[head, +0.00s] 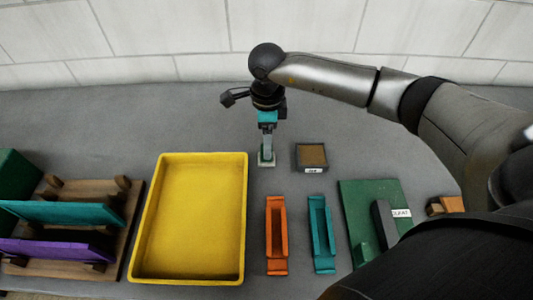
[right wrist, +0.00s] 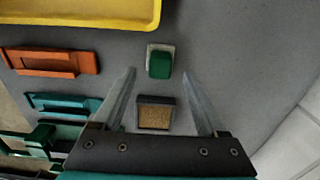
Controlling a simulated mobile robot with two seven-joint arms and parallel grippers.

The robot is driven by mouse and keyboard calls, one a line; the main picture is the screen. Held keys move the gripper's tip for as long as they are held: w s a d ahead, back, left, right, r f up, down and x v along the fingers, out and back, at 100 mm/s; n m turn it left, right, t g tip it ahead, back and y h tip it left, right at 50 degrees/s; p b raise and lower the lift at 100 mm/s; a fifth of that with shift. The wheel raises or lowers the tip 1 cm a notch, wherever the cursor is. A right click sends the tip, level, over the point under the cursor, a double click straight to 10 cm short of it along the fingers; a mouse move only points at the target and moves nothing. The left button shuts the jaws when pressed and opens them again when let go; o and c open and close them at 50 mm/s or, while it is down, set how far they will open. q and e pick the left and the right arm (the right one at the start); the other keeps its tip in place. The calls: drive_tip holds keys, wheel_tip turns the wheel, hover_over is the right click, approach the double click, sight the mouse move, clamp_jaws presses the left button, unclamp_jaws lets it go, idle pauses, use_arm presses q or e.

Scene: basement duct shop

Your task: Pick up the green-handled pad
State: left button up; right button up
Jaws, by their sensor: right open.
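The green-handled pad shows in the right wrist view (right wrist: 159,63) as a green block handle on a pale base, lying on the grey bench. In the head view its pale base (head: 266,162) peeks out below my right gripper (head: 267,150), which hides most of it. My right gripper is open and points down over the pad. In the right wrist view the two fingertips (right wrist: 159,76) stand apart to either side of the handle's line, with nothing held between them. Whether they touch the pad cannot be told. My left gripper is not in view.
A small dark box with a brown top (head: 312,156) sits just right of the pad. A yellow tray (head: 150,215) is at left, with orange (head: 284,235) and teal (head: 330,235) holders nearer. A wooden rack (head: 125,240) holds teal and purple panels. A green board (head: 360,200) lies at right.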

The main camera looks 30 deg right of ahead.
wheel_tip(320, 180, down, 5)
drive_tip(key=shift+f, duration=0.1)
drive_tip(key=shift+c, duration=0.2)
drive_tip(key=c, duration=1.1)
drive_tip(key=shift+r, duration=0.2)
drive_tip(key=shift+c, duration=0.2)
wheel_tip(320, 180, up, 20)
drive_tip(key=shift+f, duration=0.1)
